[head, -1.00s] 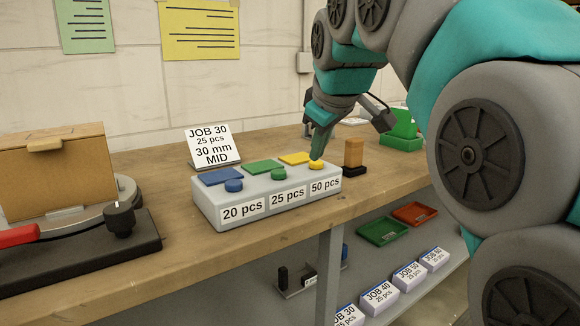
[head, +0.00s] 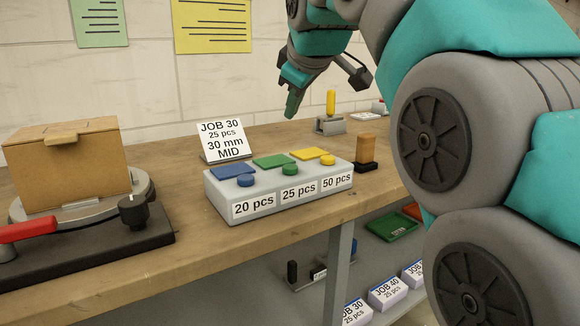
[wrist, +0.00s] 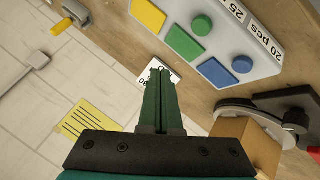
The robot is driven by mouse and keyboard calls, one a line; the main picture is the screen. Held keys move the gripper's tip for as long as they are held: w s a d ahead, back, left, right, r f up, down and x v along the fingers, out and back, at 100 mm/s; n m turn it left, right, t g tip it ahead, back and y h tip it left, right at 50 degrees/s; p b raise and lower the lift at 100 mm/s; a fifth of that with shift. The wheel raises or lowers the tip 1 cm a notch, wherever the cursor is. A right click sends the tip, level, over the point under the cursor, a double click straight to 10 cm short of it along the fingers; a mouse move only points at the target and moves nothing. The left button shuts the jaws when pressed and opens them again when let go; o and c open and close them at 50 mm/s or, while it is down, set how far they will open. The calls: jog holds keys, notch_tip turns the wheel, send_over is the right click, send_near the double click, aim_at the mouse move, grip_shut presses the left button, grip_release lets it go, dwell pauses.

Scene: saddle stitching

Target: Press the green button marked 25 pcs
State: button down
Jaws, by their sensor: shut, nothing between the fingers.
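The button box (head: 212,203) stands on the bench with blue, green and yellow buttons, labelled 20, 25 and 50 pcs. The green button (head: 289,167) is the middle one, above the 25 pcs label (head: 299,190). It also shows in the wrist view (wrist: 201,25), upside down. My gripper (head: 290,115) is shut and empty, in the air above and behind the box, apart from the buttons. In the wrist view its closed fingers (wrist: 160,75) point toward the job card (wrist: 160,72) and partly cover it.
A job card (head: 222,140) reading JOB 30, 25 pcs stands behind the box. A cardboard box on a turntable device (head: 85,245) is at left. A wooden block (head: 366,148) stands right of the box. A yellow-topped holder (head: 330,125) is behind.

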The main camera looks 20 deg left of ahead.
aim_at(293, 168)
jog(key=shift+f+b, duration=1.85)
jog(key=shift+f, duration=2.1)
jog(key=shift+f, duration=0.15)
jog(key=shift+f, duration=0.25)
jog(key=shift+f+b, duration=0.55)
jog(key=shift+r, duration=0.1)
jog(key=shift+r+p, duration=0.6)
jog(key=shift+r, duration=0.2)
jog(key=shift+r, duration=0.1)
jog(key=shift+r+p, duration=1.55)
jog(key=shift+r, duration=0.95)
